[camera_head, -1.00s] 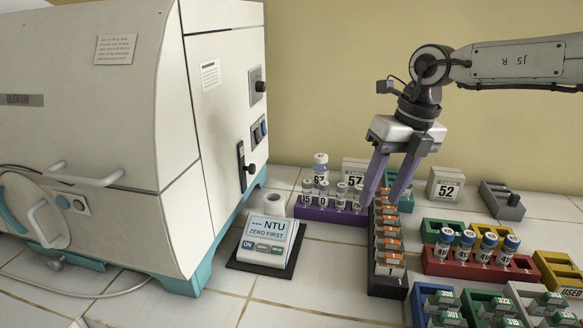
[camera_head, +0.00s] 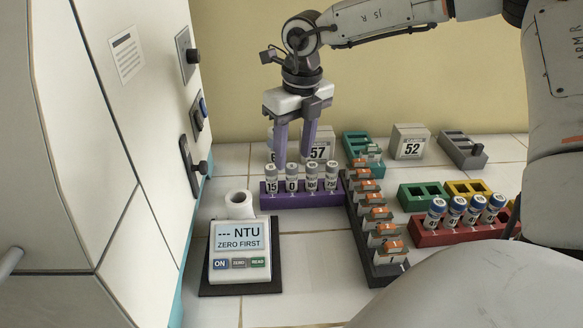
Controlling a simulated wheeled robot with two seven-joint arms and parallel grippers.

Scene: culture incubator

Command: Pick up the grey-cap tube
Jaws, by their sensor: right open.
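A purple rack (camera_head: 300,199) holds several clear tubes with grey caps in one row. Their labels read 15 on the leftmost tube (camera_head: 271,180), 0 on the second tube (camera_head: 292,180), 10 on the third tube (camera_head: 311,179) and unclear on the rightmost tube (camera_head: 331,178). My right gripper (camera_head: 295,160) points down with its two purple fingers apart and nothing seen between them. Its fingertips appear just above or behind the second and third tubes; the exact depth is hard to tell. My left gripper is not in view.
A turbidity meter (camera_head: 239,244) stands left of a dark rack (camera_head: 391,272) with orange-topped items. A red rack (camera_head: 430,238) holds blue-capped tubes. Blocks marked 57 (camera_head: 320,152) and 52 (camera_head: 411,150) stand behind. The incubator (camera_head: 150,150) fills the left.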

